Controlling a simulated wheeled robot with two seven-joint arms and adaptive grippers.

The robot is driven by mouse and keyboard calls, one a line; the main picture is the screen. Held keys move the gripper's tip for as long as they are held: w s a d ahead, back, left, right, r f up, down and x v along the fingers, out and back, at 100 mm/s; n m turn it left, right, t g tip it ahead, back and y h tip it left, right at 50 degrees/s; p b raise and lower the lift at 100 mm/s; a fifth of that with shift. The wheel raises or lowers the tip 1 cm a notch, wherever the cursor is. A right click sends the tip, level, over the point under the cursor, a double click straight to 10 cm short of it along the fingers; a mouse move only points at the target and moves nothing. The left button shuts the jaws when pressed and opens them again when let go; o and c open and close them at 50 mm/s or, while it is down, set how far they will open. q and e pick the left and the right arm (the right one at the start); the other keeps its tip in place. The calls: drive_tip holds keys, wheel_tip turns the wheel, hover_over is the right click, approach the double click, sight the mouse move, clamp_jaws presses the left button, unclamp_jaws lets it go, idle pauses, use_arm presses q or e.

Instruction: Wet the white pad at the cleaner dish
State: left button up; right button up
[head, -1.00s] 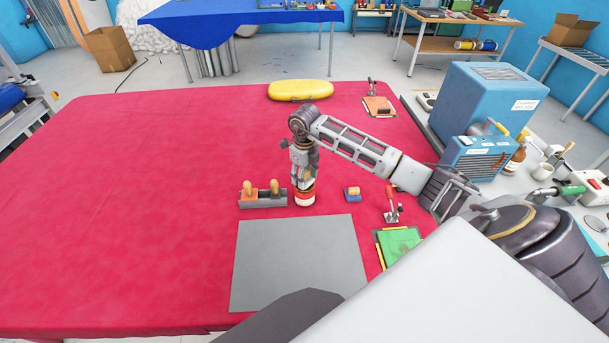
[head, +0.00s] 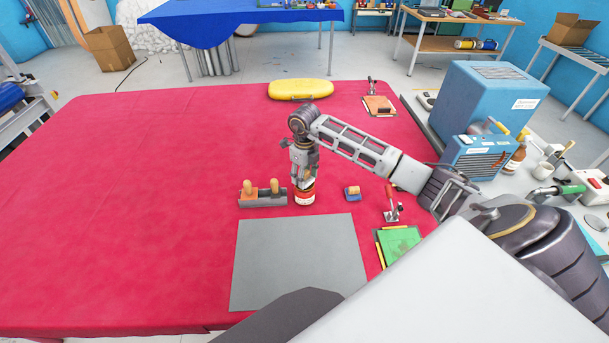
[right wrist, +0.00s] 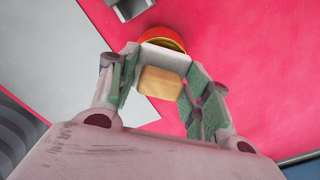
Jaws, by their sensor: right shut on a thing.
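My right gripper (head: 303,172) points down over the cleaner dish (head: 304,198), a small round red and white container on the red table. In the right wrist view the right gripper (right wrist: 160,84) is shut on the tan handle (right wrist: 160,82) of the white pad (right wrist: 166,58). The pad is at the dish's red and yellow rim (right wrist: 163,36) and covers much of its opening. I cannot tell whether the pad touches the inside of the dish. My left gripper is not in view.
A small blue and orange block (head: 352,193) and a red-handled clamp (head: 391,205) are to the right. A grey sheet (head: 297,262) lies in front. The table's left side is clear.

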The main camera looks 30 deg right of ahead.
drive_tip(key=shift+s+f+b, duration=0.1)
drive_tip(key=shift+f+b, duration=0.6)
drive_tip(key=shift+f, duration=0.3)
idle(3.0)
drive_tip(key=shift+r+p, duration=1.95)
drive_tip(key=shift+r, duration=1.7)
drive_tip(key=shift+n, duration=0.3)
